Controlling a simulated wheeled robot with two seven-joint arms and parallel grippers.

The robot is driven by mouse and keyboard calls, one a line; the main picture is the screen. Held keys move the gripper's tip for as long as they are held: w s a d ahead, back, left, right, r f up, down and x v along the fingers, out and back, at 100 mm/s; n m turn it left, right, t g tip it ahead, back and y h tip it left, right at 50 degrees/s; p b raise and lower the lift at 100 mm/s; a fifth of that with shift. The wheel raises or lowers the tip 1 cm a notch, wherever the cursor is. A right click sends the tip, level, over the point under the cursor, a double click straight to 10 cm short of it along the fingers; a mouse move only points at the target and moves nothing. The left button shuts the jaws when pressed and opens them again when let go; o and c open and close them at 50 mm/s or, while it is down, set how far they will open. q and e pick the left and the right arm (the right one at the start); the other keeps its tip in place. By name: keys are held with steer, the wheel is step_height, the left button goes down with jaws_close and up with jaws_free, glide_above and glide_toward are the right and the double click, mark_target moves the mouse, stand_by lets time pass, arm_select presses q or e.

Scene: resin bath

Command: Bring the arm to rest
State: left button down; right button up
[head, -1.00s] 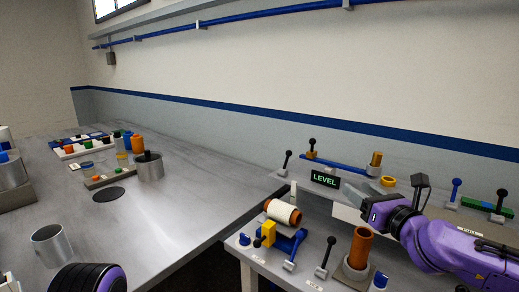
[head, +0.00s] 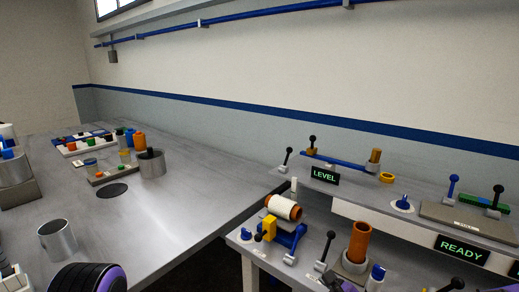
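In the head view a black and purple part of my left arm shows at the lower left edge; its gripper fingers are not in the picture. My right arm and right gripper are out of view. A display reading LEVEL (head: 324,176) stands on the raised shelf at the right. A second display reading READY (head: 462,250) shows on the front of that shelf, lit green. An orange cylinder (head: 360,242) stands upright in a grey holder. A white roll with orange ends (head: 284,207) rests on a blue stand.
On the left table stand a metal cup (head: 57,240), a dark-topped pot (head: 151,163), a black disc (head: 111,190) and racks with small coloured containers (head: 84,146). The middle of the left table is clear.

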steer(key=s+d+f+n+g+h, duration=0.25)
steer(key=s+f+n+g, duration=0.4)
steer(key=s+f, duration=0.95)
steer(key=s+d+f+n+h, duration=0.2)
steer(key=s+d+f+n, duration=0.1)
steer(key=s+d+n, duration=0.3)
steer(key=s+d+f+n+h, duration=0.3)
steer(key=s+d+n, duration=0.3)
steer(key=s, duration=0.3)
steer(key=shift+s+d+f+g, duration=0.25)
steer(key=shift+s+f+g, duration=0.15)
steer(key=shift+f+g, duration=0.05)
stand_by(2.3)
